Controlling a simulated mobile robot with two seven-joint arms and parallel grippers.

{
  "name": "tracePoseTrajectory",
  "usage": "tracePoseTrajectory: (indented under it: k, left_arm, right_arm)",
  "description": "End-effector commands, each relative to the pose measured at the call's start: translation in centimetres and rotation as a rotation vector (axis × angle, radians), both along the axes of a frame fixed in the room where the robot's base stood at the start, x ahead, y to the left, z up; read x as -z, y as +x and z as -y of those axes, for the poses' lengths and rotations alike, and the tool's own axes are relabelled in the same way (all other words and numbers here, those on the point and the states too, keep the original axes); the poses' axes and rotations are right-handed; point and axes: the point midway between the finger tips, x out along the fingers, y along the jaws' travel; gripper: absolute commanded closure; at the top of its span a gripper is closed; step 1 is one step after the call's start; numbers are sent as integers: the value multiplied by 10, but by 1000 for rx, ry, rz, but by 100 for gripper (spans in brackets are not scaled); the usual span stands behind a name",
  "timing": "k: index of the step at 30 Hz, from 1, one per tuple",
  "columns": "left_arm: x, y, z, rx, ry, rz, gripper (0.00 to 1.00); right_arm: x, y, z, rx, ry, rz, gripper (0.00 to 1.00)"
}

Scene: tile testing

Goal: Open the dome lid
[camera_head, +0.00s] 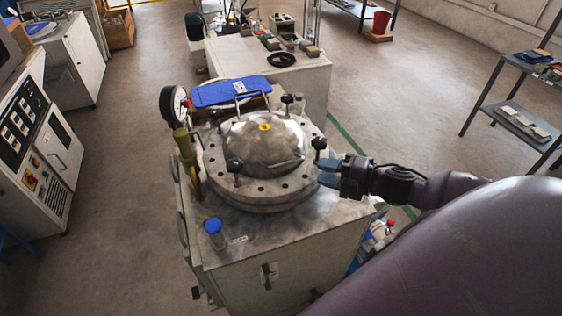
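The metal dome lid (262,142) sits on a round bolted flange (262,193) on top of a grey cabinet. It looks closed. Several dark knobs stand around its rim, and a bar handle shows at its back. My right gripper (325,171) comes in from the right at the right edge of the flange. Its blue-grey fingers are spread apart near the dark knob (319,143) on the right rim. I see nothing held between them, and I cannot tell whether a finger touches the flange. My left gripper is out of view.
A pressure gauge (174,103) on a brass pipe stands left of the lid. A blue clipboard (230,91) lies behind it. A blue-capped bottle (214,232) stands at the cabinet's front left. A cluttered bench (290,80) is behind; open floor lies to the left.

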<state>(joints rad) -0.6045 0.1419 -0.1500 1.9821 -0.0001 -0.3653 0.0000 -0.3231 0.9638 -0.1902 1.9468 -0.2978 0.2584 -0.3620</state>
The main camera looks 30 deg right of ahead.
Motion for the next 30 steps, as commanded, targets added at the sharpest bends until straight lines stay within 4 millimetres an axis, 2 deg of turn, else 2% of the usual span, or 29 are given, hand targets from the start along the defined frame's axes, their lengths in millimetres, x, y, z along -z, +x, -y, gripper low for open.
tracePoseTrajectory:
  k: [5,21,30]
  left_arm:
    - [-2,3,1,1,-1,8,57]
    - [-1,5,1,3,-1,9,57]
    - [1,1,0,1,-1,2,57]
  right_arm:
    - [2,11,-7,0,-2,4,64]
    - [13,72,-45,2,-2,2,64]
    - [16,89,-55,3,-3,0,64]
